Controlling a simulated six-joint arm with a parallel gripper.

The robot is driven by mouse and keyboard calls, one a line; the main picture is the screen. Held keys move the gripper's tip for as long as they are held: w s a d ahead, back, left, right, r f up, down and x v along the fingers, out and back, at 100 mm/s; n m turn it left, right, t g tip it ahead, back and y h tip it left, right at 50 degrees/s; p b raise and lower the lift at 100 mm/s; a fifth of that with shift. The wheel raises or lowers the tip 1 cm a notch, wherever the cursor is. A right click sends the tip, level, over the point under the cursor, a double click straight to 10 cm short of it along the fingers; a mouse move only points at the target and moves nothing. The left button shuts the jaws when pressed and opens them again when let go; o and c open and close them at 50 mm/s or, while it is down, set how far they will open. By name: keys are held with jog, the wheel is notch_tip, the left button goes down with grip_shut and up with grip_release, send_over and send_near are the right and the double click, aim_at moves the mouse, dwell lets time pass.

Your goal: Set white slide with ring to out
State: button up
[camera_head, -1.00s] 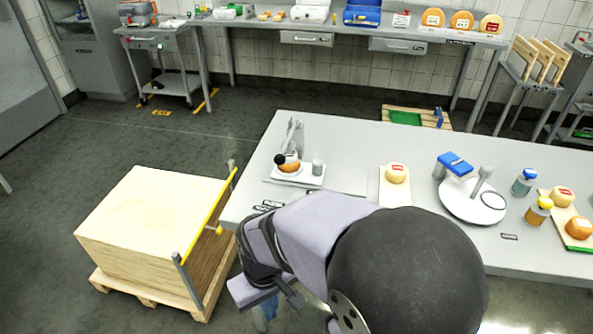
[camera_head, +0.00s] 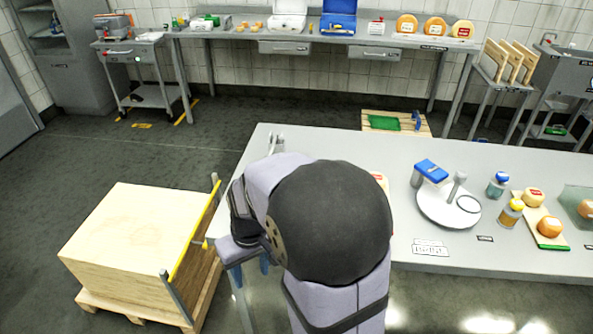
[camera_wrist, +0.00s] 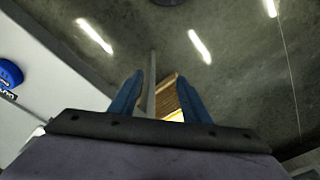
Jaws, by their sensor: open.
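I cannot pick out a white slide with a ring for certain in either view. In the wrist view, a blue round piece (camera_wrist: 9,74) sits on a pale surface at the left edge, with a small dark-and-white label beside it; it is cut off by the frame. My gripper (camera_wrist: 160,92) has two blue fingers standing apart with nothing held between them. Behind the gap are a grey post and a strip of yellowish wood. In the head view, blue parts of my gripper (camera_head: 250,268) show low beside the table's left end; my arm hides much of that corner.
The grey table (camera_head: 400,150) bears a white round stand (camera_head: 435,208) with a blue block, jars and cheeses. A wooden box (camera_head: 135,235) on a pallet, with a yellow bar (camera_head: 193,235), stands left of the table. Open floor lies behind them.

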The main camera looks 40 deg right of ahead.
jog(key=w+d+r+m+t+p, duration=0.1)
jog(key=w+d+r+p, duration=0.3)
jog(key=d, duration=0.5)
jog(key=w+d+r+t+h+p, duration=0.1)
jog(key=w+d+r+p, duration=0.1)
jog(key=w+d, duration=0.6)
jog(key=w+d+r+m+t+p, duration=0.1)
jog(key=w+d+r+p, duration=0.2)
jog(key=d, duration=0.7)
jog(key=shift+w+p+x, duration=0.15)
jog(key=shift+p+x, duration=0.4)
jog(key=shift+x, duration=1.5)
jog(key=shift+w+p+x, duration=0.15)
jog(key=shift+p+x, duration=0.35)
jog(key=shift+x, duration=1.55)
jog(key=shift+r, duration=0.1)
